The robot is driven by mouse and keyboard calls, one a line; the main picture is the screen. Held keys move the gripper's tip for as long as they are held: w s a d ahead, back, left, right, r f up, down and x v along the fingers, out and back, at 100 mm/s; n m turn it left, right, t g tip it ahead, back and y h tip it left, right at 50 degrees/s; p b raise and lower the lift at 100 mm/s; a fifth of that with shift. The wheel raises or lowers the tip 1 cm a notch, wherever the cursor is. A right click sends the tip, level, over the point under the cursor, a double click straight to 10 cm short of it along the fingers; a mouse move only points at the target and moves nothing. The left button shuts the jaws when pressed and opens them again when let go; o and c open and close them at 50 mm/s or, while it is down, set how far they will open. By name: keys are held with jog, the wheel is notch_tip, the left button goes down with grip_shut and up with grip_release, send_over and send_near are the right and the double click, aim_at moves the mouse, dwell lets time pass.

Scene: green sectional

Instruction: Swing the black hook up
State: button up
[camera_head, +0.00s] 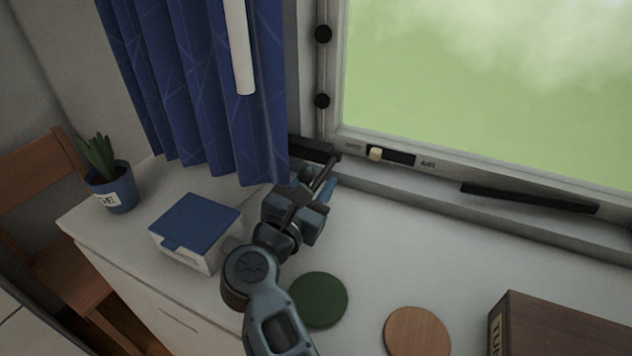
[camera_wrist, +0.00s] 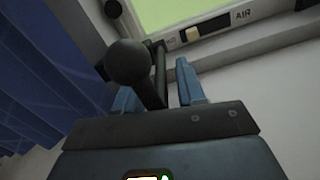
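The black hook shows as a dark rod (camera_head: 323,173) at the left lower corner of the window frame, reaching down to my gripper (camera_head: 312,187). In the wrist view the rod (camera_wrist: 159,75) runs between the two blue fingers of my gripper (camera_wrist: 158,88), and a round black knob (camera_wrist: 128,62) at its near end stands close to the camera. The fingers are apart, with a gap visible on the right side of the rod. I cannot tell whether the left finger touches it. The hook's mount is partly hidden.
The blue curtain (camera_head: 205,90) hangs just left of my gripper. A white box with a blue lid (camera_head: 195,222), a green disc (camera_head: 318,299), a wooden disc (camera_head: 417,333) and a brown box (camera_head: 560,325) stand on the white surface. A black bar (camera_head: 530,198) lies along the sill.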

jog(key=shift+c, duration=0.3)
grip_shut()
jog(key=shift+d, duration=0.1)
